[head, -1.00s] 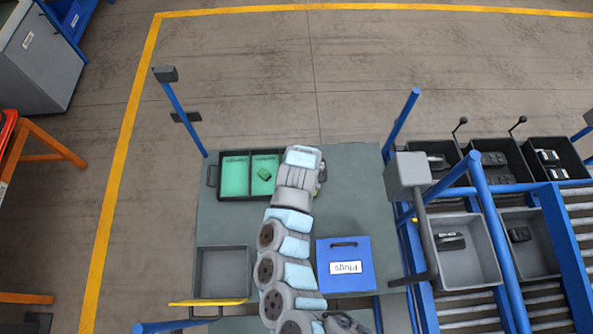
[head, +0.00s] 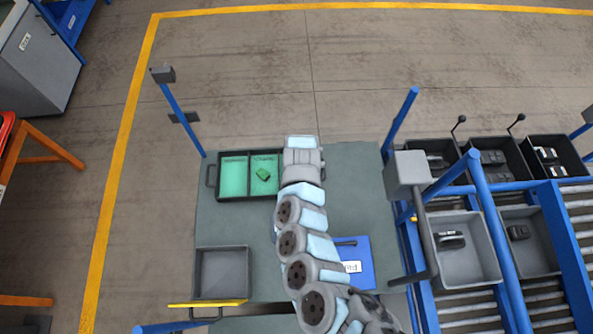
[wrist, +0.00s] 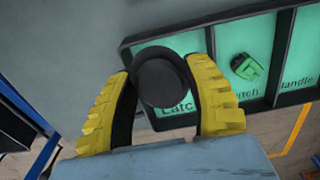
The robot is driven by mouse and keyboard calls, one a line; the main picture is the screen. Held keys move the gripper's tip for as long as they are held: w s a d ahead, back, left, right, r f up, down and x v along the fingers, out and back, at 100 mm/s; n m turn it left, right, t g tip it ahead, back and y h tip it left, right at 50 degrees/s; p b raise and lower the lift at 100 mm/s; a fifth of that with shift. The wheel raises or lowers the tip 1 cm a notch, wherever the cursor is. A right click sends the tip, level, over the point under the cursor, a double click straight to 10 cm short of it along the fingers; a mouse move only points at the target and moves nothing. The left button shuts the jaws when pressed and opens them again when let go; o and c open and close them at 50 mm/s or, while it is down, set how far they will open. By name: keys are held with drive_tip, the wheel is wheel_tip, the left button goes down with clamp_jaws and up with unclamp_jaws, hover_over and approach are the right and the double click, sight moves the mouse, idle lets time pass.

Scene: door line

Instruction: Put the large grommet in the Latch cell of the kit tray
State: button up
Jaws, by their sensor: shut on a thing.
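The large grommet, a black round piece (wrist: 163,82), is between the yellow fingers of my gripper (wrist: 160,72) in the wrist view. My gripper is shut on it. The kit tray (head: 216,190) is a dark tray with green cells on the table. In the wrist view the grommet overlaps the Latch cell (wrist: 190,46) and covers part of its label; its height above the cell floor is unclear. The Switch cell beside it holds a green part (wrist: 246,67). In the head view my arm hides the gripper, the grommet and the tray's right end.
The Handle cell (head: 234,176) is empty. A grey empty bin (head: 222,272) stands at the table's front left. A blue box (head: 364,249) is partly behind my arm. Grey and black bins (head: 463,262) stand on the right rack, beyond blue posts (head: 401,122).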

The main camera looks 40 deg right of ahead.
drive_tip(key=shift+w+d+f, duration=0.35)
drive_tip(key=shift+w+d, duration=0.1)
drive_tip(key=shift+d, duration=0.05)
drive_tip(key=shift+w+d+f, duration=0.1)
drive_tip(key=shift+w+f, duration=0.1)
drive_tip(key=shift+w, duration=0.3)
drive_tip(key=shift+w+d+f+b, duration=0.35)
drive_tip(key=shift+f, duration=0.15)
drive_tip(key=shift+w+d+f+b, duration=0.3)
drive_tip(key=shift+w+d+f, duration=0.05)
drive_tip(key=shift+f, duration=0.15)
drive_tip(key=shift+w+d+f+b, duration=0.2)
drive_tip(key=shift+w+f+b, duration=0.3)
drive_tip(key=shift+b, duration=0.5)
drive_tip(key=shift+w+d+f+b, duration=0.3)
drive_tip(key=shift+f+b, duration=0.2)
drive_tip(key=shift+b, duration=0.6)
drive_tip(key=f+b, duration=0.1)
drive_tip(key=b, duration=0.1)
drive_tip(key=w+f+b, duration=0.1)
drive_tip(key=b, duration=0.2)
drive_tip(key=shift+w+d, duration=0.1)
drive_tip(key=shift+d, duration=0.25)
drive_tip(key=shift+w+d+f+b, duration=0.15)
drive_tip(key=shift+w+d+b, duration=0.1)
drive_tip(key=shift+b, duration=0.75)
